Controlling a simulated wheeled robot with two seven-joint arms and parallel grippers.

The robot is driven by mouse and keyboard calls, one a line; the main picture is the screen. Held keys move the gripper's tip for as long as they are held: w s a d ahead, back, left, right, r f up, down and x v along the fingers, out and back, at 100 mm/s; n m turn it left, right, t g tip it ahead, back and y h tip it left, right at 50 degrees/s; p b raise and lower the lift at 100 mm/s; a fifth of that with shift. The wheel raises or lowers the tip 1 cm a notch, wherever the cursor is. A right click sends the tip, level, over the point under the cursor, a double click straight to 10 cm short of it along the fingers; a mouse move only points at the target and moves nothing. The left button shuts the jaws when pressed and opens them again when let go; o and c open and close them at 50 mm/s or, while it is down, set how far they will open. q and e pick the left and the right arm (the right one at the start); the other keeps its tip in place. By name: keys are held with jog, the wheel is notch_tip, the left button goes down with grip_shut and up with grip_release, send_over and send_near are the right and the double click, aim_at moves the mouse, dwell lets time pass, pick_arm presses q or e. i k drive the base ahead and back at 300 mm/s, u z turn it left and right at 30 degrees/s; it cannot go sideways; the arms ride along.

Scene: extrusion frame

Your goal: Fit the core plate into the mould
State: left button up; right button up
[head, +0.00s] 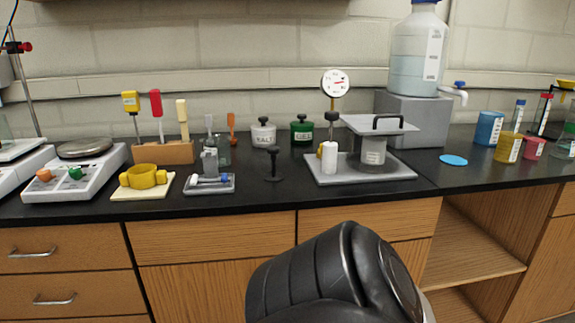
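A flat grey plate with a black handle (380,124) lies on top of a labelled grey cylinder (373,152), which stands on a grey base plate (345,178). It may be the core plate, but I cannot tell for sure. A yellow ring-shaped piece with side lugs (146,177) sits on a cream pad at the left and may be the mould; I cannot tell. Neither of my grippers is in view; only a black part of my arm shows at the bottom centre, in front of the cabinets.
A dial gauge (336,84) on a post and a white cylinder (329,158) stand beside the plate. A grey fixture (209,183), a black stand (273,164) and a tool block (164,152) are further left. The front strip of black bench is mostly clear.

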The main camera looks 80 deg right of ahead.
aim_at(143, 176)
jog(key=z, duration=2.5)
